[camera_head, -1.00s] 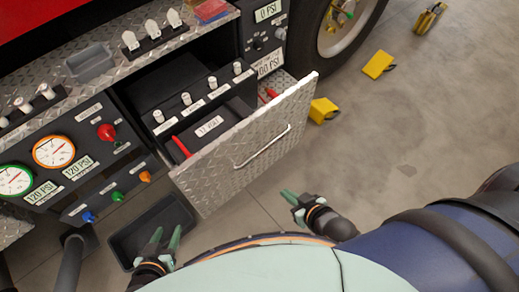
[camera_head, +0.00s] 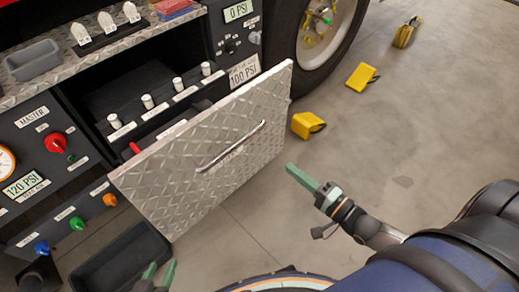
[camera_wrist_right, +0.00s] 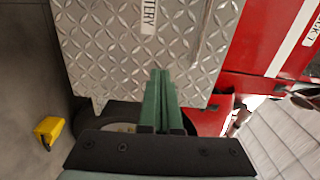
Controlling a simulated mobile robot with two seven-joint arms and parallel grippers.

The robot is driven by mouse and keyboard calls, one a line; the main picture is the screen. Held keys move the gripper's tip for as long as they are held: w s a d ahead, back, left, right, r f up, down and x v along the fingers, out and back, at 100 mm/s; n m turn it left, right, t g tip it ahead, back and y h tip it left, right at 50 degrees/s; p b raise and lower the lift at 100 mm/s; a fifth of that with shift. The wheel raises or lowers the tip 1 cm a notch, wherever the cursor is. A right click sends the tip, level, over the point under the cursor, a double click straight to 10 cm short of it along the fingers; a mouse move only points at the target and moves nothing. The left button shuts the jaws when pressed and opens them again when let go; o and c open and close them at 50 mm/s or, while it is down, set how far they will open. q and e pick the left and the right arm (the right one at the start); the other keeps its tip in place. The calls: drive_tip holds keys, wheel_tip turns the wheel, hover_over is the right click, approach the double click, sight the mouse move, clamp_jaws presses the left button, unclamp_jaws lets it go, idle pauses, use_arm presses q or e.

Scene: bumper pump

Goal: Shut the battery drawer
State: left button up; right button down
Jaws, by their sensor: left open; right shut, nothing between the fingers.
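The battery drawer (camera_head: 185,180) stands pulled out of the dark cabinet. Its front is silver diamond plate with a long bar handle (camera_head: 232,148). A red item and part of the inside show behind the front. My right gripper (camera_head: 290,169) is shut and empty, to the right of the drawer front and apart from it in the head view. In the right wrist view the shut green fingers (camera_wrist_right: 160,74) overlap the lower part of the drawer front (camera_wrist_right: 125,50), which has a partly visible "BATTERY" label. My left gripper (camera_head: 159,268) is open and empty at the bottom edge, below the drawer.
A black bin (camera_head: 120,258) lies on the floor below the drawer's left side. Yellow wheel chocks (camera_head: 307,125) lie by the tyre at right. Control panels with gauges and knobs (camera_head: 55,143) flank the drawer opening.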

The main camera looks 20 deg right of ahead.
drive_tip(key=w, duration=0.1)
use_arm(q)
drive_tip(key=shift+s+a+f+b, duration=0.15)
drive_tip(key=shift+a+f+b, duration=0.05)
drive_tip(key=shift+f+b, duration=0.35)
drive_tip(key=shift+s+a+f+b, duration=0.15)
drive_tip(key=shift+a+f+b, duration=0.05)
drive_tip(key=shift+f+b, duration=0.35)
use_arm(e)
hover_over(256, 141)
drive_tip(key=s+a, duration=0.2)
drive_tip(key=s, duration=0.2)
drive_tip(key=shift+d, duration=0.25)
drive_tip(key=shift+w, duration=0.1)
